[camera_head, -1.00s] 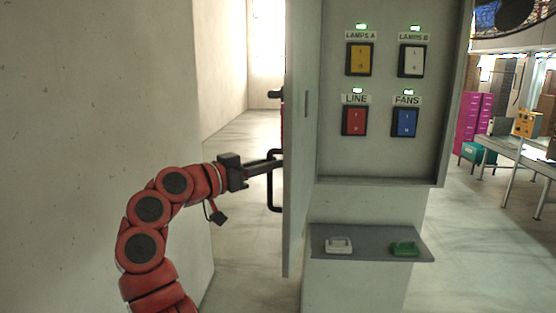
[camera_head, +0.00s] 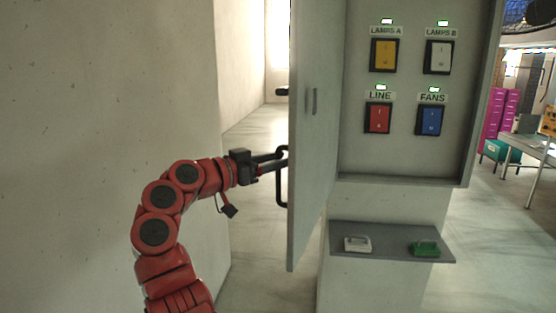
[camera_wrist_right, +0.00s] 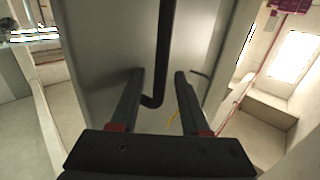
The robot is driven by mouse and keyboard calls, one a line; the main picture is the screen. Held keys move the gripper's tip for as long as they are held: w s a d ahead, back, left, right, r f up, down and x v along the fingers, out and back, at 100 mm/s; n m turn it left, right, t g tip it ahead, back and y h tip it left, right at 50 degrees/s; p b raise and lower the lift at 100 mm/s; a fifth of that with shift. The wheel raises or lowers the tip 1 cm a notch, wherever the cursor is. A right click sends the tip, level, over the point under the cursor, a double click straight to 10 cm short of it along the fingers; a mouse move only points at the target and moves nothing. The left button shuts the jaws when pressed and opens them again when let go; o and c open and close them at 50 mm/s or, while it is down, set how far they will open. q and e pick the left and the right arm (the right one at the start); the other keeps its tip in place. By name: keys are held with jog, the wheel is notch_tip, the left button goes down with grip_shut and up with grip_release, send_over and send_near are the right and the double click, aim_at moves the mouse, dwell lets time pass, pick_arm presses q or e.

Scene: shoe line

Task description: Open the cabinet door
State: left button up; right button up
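The grey cabinet door (camera_head: 308,130) stands swung wide open, seen nearly edge-on in the head view. Its black bar handle (camera_head: 282,190) is on the outer face, partly hidden behind the door edge. The open cabinet (camera_head: 408,155) shows yellow, white, red and blue switches. My right gripper (camera_head: 280,159) is at the handle on the door's outer side. In the right wrist view its fingers (camera_wrist_right: 160,75) are apart, one on each side of the handle (camera_wrist_right: 166,50), with visible gaps. The fingertips are close to the door panel (camera_wrist_right: 110,50). My left gripper is out of view.
A grey shelf (camera_head: 390,235) below the cabinet holds a white and a green handled object. A bare wall (camera_head: 110,80) stands close on the left. Open floor (camera_head: 260,250) lies between wall and cabinet. Tables and magenta cabinets (camera_head: 497,115) stand far right.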

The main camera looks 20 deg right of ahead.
jog(key=shift+a, duration=0.15)
jog(key=shift+s+a+f, duration=0.1)
jog(key=shift+a, duration=0.15)
jog(key=b+v, duration=0.5)
jog(key=v, duration=1.1)
jog(key=shift+a+b, duration=0.35)
